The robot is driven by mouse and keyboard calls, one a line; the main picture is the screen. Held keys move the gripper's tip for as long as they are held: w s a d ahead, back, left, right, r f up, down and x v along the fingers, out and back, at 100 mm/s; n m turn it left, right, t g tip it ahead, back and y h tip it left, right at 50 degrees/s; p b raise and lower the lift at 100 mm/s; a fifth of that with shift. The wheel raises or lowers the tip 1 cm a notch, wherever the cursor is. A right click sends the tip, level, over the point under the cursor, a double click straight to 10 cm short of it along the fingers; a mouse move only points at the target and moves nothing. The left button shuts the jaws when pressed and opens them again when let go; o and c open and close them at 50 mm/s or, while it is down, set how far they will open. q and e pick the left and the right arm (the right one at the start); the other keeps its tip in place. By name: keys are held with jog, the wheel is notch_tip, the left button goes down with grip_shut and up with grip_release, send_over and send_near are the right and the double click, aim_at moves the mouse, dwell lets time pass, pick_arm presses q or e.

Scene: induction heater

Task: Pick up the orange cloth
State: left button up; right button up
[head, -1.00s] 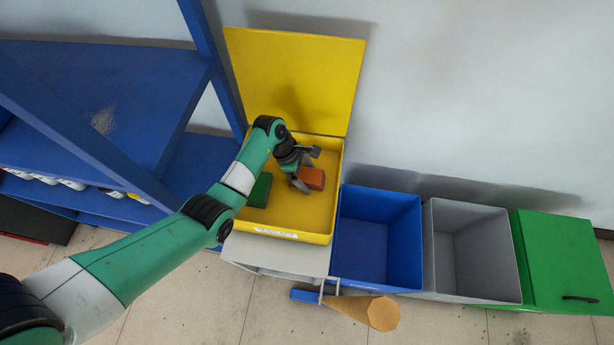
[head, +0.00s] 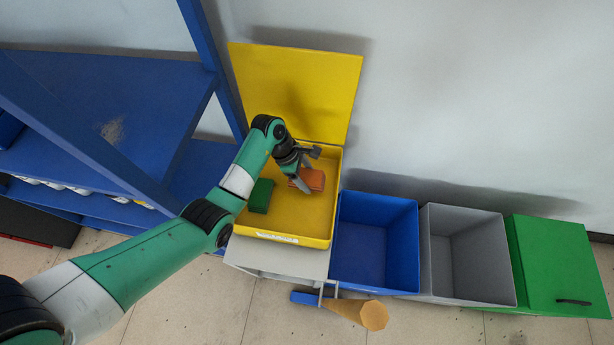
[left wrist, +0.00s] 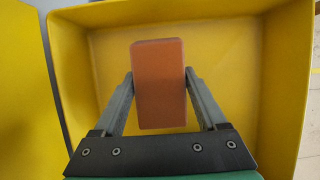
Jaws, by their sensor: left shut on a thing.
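The orange cloth (head: 312,180) is a folded block inside the yellow bin (head: 328,215). It also shows in the left wrist view (left wrist: 158,85), upright in the picture between the two fingers. My left gripper (head: 302,183) reaches down into the bin and is shut on the cloth, with one finger against each long side (left wrist: 159,88). I cannot tell whether the cloth touches the bin floor. My right gripper is not in view.
A green folded cloth (head: 261,196) lies in the bin, left of the orange one. The bin's yellow lid (head: 295,85) stands open behind. Blue (head: 375,245) and grey (head: 467,260) open bins and a closed green bin (head: 560,265) stand to the right. A blue shelf (head: 100,110) is at left.

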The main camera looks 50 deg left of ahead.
pick_arm(q)
jog(key=s+d+r+p, duration=0.7)
jog(key=s+r, duration=0.2)
jog(key=s, duration=0.2)
jog(key=shift+d+p, duration=0.3)
jog(key=shift+d, duration=0.1)
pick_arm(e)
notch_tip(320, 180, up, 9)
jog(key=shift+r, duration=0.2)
pick_arm(q)
jog(key=shift+s, duration=0.1)
